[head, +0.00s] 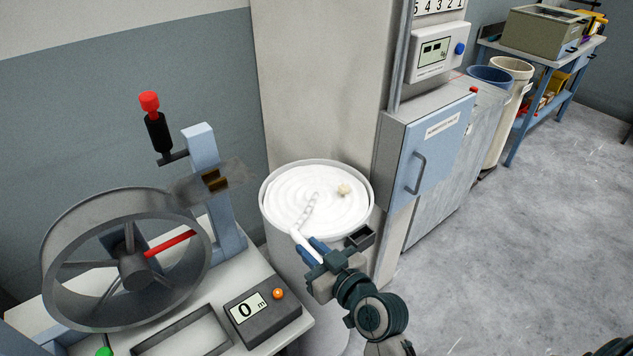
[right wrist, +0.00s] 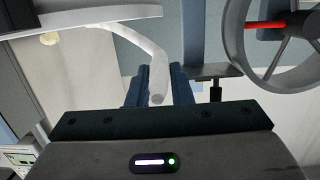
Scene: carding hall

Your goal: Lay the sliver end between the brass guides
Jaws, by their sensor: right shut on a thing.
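My right gripper (head: 308,250) is shut on the white sliver (head: 296,236) at the near rim of the round can (head: 264,205). The sliver runs from the gripper over the rim to the white coils inside. In the right wrist view the sliver (right wrist: 159,70) passes between the blue fingers (right wrist: 160,88), with its rounded end showing there. The brass guides (head: 214,180) sit on a blue post to the left of the can, apart from the gripper; a translucent grey piece partly covers them. My left gripper is not in view.
A spoked reel (head: 60,268) with a red bar stands left of the post. A black crank handle with red knob (head: 149,101) rises above. A counter box (head: 262,307) reading 0 is on the bench. A blue-grey cabinet (head: 425,160) stands right of the can.

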